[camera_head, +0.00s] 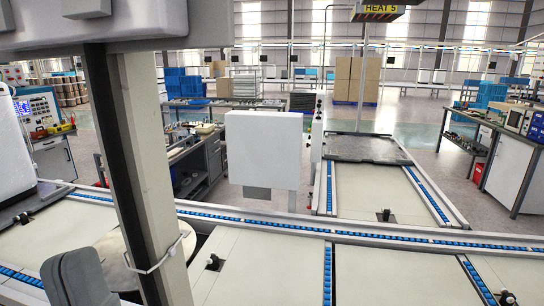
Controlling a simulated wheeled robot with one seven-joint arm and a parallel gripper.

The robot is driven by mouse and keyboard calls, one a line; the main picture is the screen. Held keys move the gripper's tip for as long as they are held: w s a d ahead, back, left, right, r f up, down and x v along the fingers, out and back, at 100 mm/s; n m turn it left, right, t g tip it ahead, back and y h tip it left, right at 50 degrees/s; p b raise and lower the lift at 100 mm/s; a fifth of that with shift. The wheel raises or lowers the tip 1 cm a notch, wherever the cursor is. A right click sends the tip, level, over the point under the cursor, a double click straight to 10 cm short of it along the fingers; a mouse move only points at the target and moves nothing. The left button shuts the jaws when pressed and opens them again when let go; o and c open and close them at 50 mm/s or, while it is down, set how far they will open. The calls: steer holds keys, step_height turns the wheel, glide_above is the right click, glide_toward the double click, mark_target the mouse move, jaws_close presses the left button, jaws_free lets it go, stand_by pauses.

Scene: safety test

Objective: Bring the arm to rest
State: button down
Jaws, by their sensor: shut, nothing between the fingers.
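My gripper is not in view, so its fingers cannot be seen. A dark grey rounded block stands at the bottom left edge of the head view; I cannot tell whether it is a part of my arm. No held object shows anywhere.
A pale upright post (150,175) stands close at the left. Conveyor lines with blue rollers (330,235) cross the foreground. A white box (264,150) stands behind them. Workbenches (510,160) line the right side. Grey floor (420,140) is open farther back.

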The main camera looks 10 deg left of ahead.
steer(key=w+d+f+m+g+h, duration=0.1)
steer(key=d+f+m+h, duration=0.3)
steer(key=d+f, duration=0.6)
steer(key=w+d+f+m+g+h, duration=0.1)
steer(key=w+d+f+m+h, duration=0.1)
steer(key=d+f+h, duration=0.8)
steer(key=s+d+f+m+g+h, duration=0.5)
steer(key=s+d+f+m+h, duration=0.3)
steer(key=s+d+f, duration=0.6)
step_height(320, 180, down, 3)
steer(key=s, duration=0.2)
steer(key=shift+s, duration=0.3)
steer(key=shift+f, duration=0.1)
